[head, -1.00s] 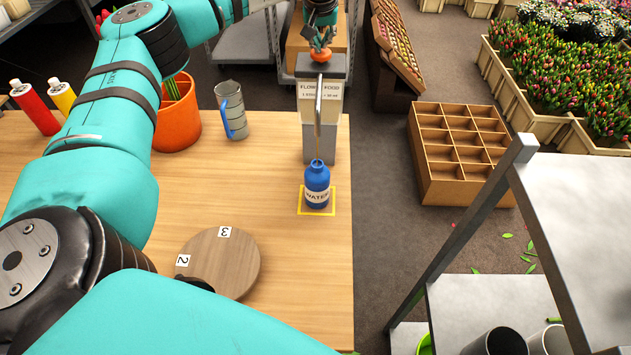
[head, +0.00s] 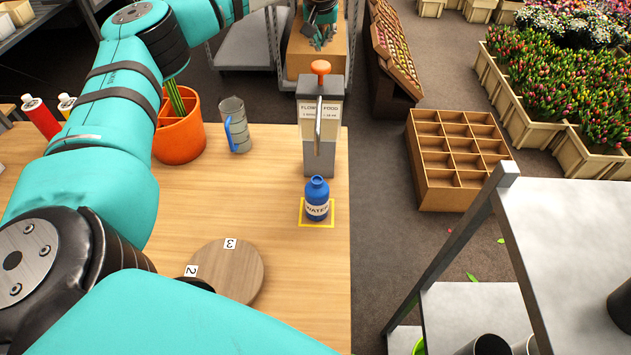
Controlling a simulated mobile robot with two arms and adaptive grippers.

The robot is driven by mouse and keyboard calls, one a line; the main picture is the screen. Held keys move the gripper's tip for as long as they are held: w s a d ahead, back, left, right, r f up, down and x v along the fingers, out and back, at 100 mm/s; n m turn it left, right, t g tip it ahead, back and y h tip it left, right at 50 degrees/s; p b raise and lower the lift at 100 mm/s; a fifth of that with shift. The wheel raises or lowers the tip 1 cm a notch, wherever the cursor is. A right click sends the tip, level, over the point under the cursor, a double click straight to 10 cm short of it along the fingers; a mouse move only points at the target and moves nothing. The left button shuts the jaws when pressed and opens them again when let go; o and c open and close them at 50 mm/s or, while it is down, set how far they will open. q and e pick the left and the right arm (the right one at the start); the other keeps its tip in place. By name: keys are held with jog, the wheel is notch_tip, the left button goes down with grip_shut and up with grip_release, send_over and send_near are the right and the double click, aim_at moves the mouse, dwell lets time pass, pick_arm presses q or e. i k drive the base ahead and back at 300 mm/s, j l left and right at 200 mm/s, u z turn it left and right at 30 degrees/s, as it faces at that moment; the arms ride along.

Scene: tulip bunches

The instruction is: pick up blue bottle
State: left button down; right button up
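The blue bottle (head: 316,201), labelled WATER, stands upright inside a yellow square outline (head: 333,222) on the wooden table. It is directly in front of the grey flower food dispenser (head: 318,160), under its spout. The dispenser has an orange knob (head: 320,67) on top. My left gripper (head: 323,42) is at the top of the view, above and beyond the knob and apart from it. Its fingers look spread with nothing between them. It is well away from the bottle. My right gripper is not in view.
A measuring jug (head: 236,128) and an orange pot (head: 180,138) stand left of the dispenser. A round wooden disc (head: 230,270) with number tags lies near the front. A compartment crate (head: 440,190) is on the floor at right. A metal shelf (head: 575,230) stands at the right.

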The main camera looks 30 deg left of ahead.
aim_at(317, 191)
jog(key=k+l, duration=1.15)
jog(key=k, duration=0.15)
